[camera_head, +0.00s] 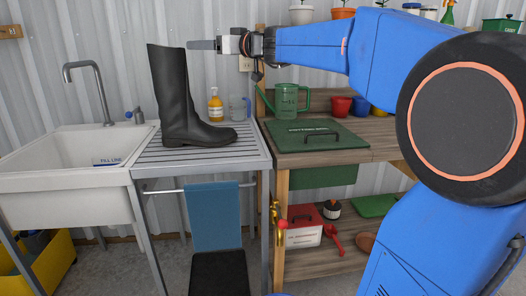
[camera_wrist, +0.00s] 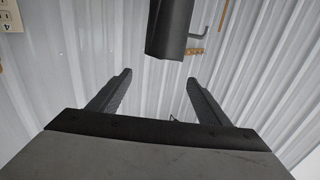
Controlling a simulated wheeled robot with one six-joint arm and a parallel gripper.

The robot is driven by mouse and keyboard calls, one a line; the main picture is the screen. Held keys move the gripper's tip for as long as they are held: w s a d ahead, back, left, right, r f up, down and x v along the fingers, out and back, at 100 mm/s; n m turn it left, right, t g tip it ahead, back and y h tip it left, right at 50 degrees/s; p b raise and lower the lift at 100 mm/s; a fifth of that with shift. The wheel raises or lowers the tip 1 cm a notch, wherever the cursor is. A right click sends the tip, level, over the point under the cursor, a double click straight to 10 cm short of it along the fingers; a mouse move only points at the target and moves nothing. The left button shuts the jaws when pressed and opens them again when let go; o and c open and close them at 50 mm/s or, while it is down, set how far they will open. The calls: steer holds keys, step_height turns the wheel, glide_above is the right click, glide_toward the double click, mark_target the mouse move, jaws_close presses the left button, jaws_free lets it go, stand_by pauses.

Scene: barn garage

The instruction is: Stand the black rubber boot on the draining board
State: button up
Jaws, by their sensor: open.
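The black rubber boot (camera_head: 178,98) stands upright on the grey slatted draining board (camera_head: 158,154), its toe pointing right. My gripper (camera_head: 192,45) is just right of the top of the boot shaft, at about the height of its rim, in the head view. In the wrist view my gripper (camera_wrist: 156,78) has its two dark fingers apart with nothing between them. The boot's dark shaft (camera_wrist: 166,32) shows beyond the fingertips there, apart from them. The far side of the boot is hidden.
A white sink (camera_head: 62,168) with a tap (camera_head: 92,84) adjoins the board on the left. A yellow soap bottle (camera_head: 215,105) and a clear jug (camera_head: 238,107) stand behind the toe. A wooden bench with a green watering can (camera_head: 287,101) is at right.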

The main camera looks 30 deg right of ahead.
steer(key=s+a+f+m+g+h, duration=0.1)
steer(key=s+a+f+g, duration=0.2)
steer(key=s+f, duration=0.75)
steer(key=s+a+f+g+h, duration=0.15)
steer(key=s+f+g, duration=0.25)
steer(key=s+f, duration=0.7)
steer(key=s+d+f+m+g+h, duration=0.2)
steer(key=s+d+f+h, duration=0.1)
steer(key=s+f, duration=0.8)
steer(key=s+d+f+m+g+h, duration=0.2)
steer(key=s+d+f, duration=0.3)
steer(key=s+f, duration=0.6)
step_height(320, 180, down, 2)
steer(key=shift+d+f+m+h, duration=0.3)
steer(key=shift+d+h, duration=0.1)
steer(key=shift+h, duration=0.25)
steer(key=shift+r, duration=0.1)
